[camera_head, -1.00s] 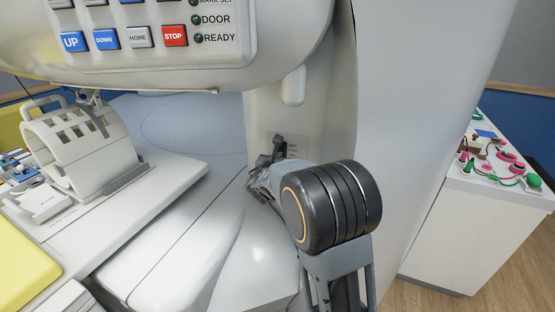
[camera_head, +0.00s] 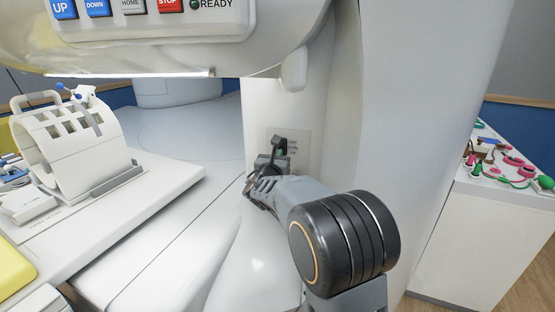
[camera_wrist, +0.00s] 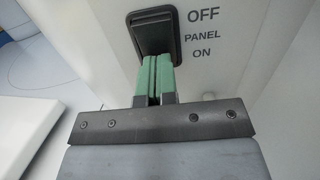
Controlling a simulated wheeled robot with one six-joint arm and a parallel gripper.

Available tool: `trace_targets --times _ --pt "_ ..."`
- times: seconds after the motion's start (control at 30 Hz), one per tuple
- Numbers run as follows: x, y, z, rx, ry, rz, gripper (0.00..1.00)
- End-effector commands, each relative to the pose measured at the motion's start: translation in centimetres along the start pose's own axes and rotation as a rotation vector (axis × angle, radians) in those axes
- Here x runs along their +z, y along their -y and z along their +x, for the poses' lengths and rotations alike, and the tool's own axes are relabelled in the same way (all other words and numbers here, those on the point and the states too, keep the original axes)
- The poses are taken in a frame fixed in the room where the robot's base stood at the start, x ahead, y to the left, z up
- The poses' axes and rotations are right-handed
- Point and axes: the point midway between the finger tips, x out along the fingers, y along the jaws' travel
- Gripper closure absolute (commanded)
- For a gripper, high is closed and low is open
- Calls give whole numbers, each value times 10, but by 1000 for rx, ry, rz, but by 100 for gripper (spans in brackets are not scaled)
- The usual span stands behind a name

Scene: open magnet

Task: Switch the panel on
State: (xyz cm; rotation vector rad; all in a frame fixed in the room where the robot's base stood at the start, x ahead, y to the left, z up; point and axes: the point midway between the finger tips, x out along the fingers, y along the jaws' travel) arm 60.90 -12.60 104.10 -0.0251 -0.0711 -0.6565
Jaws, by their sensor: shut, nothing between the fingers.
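The panel switch is a black rocker in a dark frame (camera_wrist: 153,32) on a pale plate; the words OFF, PANEL and ON are printed beside it in the wrist view. In the head view the switch plate (camera_head: 302,141) is on the white column, partly hidden by my arm. My gripper (camera_wrist: 157,62) has two green fingers pressed together with nothing between them. Its fingertips overlap the lower part of the switch in the wrist view; I cannot tell whether they touch it. My gripper also shows in the head view (camera_head: 280,146). Which way the rocker is tipped is unclear.
A control panel with buttons (camera_head: 132,10) overhangs at the top left. A white patient table (camera_head: 150,205) with a slotted coil (camera_head: 75,140) lies to the left. A side counter (camera_head: 500,190) with colourful coils stands at the right.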

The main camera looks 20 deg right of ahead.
Motion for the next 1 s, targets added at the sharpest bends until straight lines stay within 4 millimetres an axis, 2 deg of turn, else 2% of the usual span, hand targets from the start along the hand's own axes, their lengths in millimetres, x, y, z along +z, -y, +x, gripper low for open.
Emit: trace_targets --times 0.23,0.4,0.6,0.8,1.0 --pt "0 -7 -41 5 3 3 100" --pt "0 -6 -76 4 2 2 100" --pt "-1 -4 -108 1 0 1 100" --pt "-1 -4 -126 -1 0 1 100" --pt "-1 -4 -131 -2 0 0 100"
